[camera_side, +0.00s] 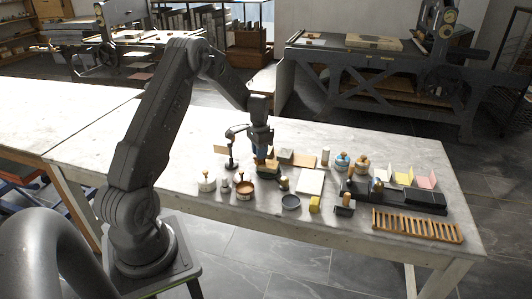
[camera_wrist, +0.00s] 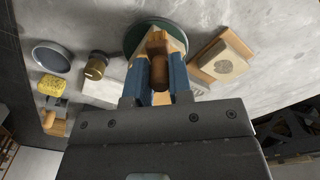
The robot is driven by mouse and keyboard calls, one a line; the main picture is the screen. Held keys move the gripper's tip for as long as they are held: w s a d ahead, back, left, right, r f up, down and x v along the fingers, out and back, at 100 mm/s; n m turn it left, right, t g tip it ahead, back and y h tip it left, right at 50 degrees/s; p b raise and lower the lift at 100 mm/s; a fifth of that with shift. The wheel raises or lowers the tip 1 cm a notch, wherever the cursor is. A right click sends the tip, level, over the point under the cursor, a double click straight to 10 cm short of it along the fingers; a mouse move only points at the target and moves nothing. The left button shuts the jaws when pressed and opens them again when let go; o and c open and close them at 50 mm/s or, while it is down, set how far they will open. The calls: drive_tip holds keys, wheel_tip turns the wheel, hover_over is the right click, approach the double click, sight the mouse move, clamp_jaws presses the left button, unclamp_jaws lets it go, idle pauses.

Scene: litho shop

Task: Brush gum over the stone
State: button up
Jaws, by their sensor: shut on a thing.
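My gripper (camera_side: 262,146) is shut on a brown wooden handle, likely the gum brush (camera_wrist: 160,72), between its blue fingers in the wrist view (camera_wrist: 161,85). The brush sits over a dark green round dish (camera_wrist: 138,32); a pale wooden part shows beneath the handle. I cannot tell whether the bristles touch the dish. A pale stone (camera_wrist: 226,61) lies on a wooden board (camera_wrist: 203,72) just right of the dish in the wrist view, apart from the brush. My fingers hide part of the dish.
A dark round dish (camera_wrist: 52,57), a brown-capped jar (camera_wrist: 96,66) and a yellow sponge (camera_wrist: 52,85) stand left in the wrist view. In the side view, a white slab (camera_side: 310,182), a slatted wooden rack (camera_side: 416,226) and a dark tray (camera_side: 412,198) crowd the right. The left bench is clear.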

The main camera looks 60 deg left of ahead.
drive_tip(key=shift+d+r, duration=0.1)
drive_tip(key=shift+r, duration=3.85)
